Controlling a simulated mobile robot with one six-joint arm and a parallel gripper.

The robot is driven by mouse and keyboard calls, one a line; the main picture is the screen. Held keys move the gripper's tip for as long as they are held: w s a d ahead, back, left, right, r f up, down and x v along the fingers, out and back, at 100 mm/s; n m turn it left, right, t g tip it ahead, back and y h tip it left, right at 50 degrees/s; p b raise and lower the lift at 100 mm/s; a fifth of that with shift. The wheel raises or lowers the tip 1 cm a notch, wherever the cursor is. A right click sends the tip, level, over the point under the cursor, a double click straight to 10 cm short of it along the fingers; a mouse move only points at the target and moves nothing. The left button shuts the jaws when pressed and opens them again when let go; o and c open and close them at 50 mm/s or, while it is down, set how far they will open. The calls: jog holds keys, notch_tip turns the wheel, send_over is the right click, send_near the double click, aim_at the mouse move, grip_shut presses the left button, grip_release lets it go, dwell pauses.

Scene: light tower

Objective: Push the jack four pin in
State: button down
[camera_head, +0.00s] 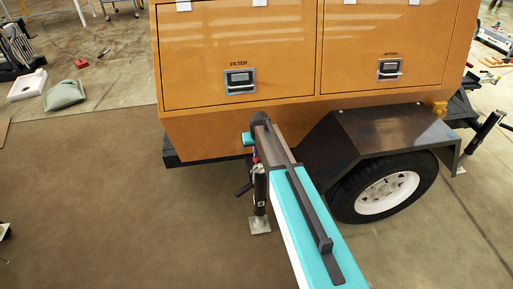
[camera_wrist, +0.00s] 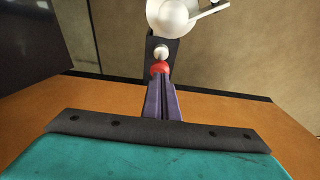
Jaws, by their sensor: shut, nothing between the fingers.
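The jack (camera_head: 260,190) is a dark upright post with a pale foot plate, below the front edge of the orange light tower. In the wrist view the pin shows as a red piece (camera_wrist: 160,68) with a small pale knob (camera_wrist: 161,53) beyond it, against a dark part of the jack (camera_wrist: 152,45). My gripper (camera_wrist: 162,82) is shut and empty, its purple fingers together. Their tips are right at the red piece; I cannot tell whether they touch it. In the head view my arm hides most of the gripper and the pin. How deep the pin sits cannot be told.
The orange light tower (camera_head: 235,134) with its filter and battery doors fills the back. A dark fender (camera_head: 375,130) and a wheel (camera_head: 388,192) stand right of my arm. Another jack (camera_head: 484,131) is at the far right.

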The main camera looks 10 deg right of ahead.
aim_at(256, 159)
jog(key=shift+f, duration=0.6)
jog(key=shift+f, duration=0.1)
jog(key=shift+f+b, duration=0.45)
jog(key=shift+f, duration=0.9)
jog(key=shift+s, duration=0.1)
jog(key=shift+r+p, duration=0.4)
jog(key=shift+r, duration=0.2)
jog(key=w+p+v, duration=0.1)
jog(key=v, duration=1.2)
jog(key=shift+r, duration=0.2)
jog(key=shift+f, duration=0.1)
